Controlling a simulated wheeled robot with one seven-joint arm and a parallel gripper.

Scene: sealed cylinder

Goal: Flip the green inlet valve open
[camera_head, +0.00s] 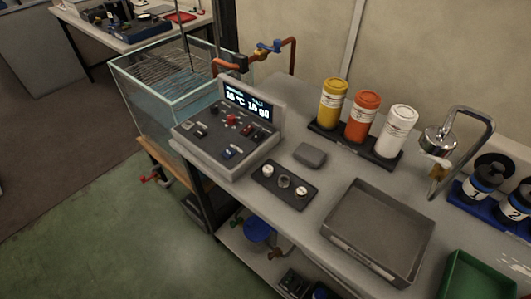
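A small green valve handle (237,222) shows below the bench, on the lower level just left of a round blue object (258,229). It is small and dark, so I cannot tell its position. A brass-coloured fitting (274,252) is to the right of the blue object. A blue valve handle (269,47) sits on copper pipework (291,55) behind the tank. A red valve handle (150,178) is low on the left, by the tank's stand. My gripper is not in view.
A glass water tank (150,96) stands left of a control box (205,149) with a lit display. The bench holds a grey tray (345,243), several bottles and a tap (440,140). Green floor (120,240) in front of the bench is clear.

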